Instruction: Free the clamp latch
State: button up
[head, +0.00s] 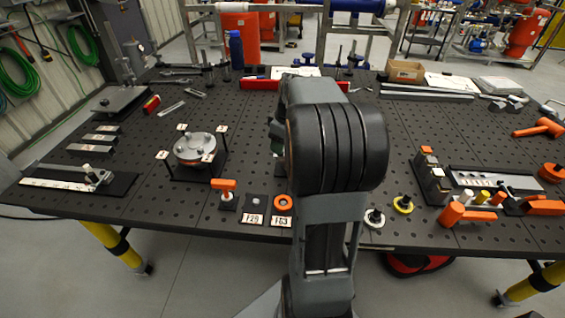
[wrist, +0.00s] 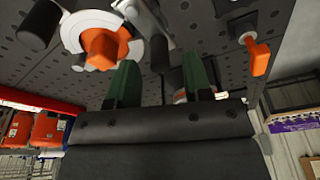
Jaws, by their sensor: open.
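In the head view, a toggle clamp (head: 95,176) with a white-tipped spindle and a long bar lies on a dark plate at the left. Another clamp-like fixture (head: 478,208) with orange handles stands at the right; I cannot tell which bears the latch. A small orange lever (head: 224,185) stands on a plate near the front edge. An orange knob on a white disc (wrist: 103,48) is at upper left, and an orange lever (wrist: 260,58) at right. My arm hides most of my gripper in the head view.
A round lidded metal housing (head: 195,149) stands left of my arm. An orange ring (head: 283,203) and number tags (head: 254,219) lie near the front edge.

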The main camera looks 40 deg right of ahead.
jog(key=shift+f, duration=0.7)
jog(key=c, duration=0.6)
jog(key=shift+c, duration=0.2)
jog(key=shift+b, duration=0.3)
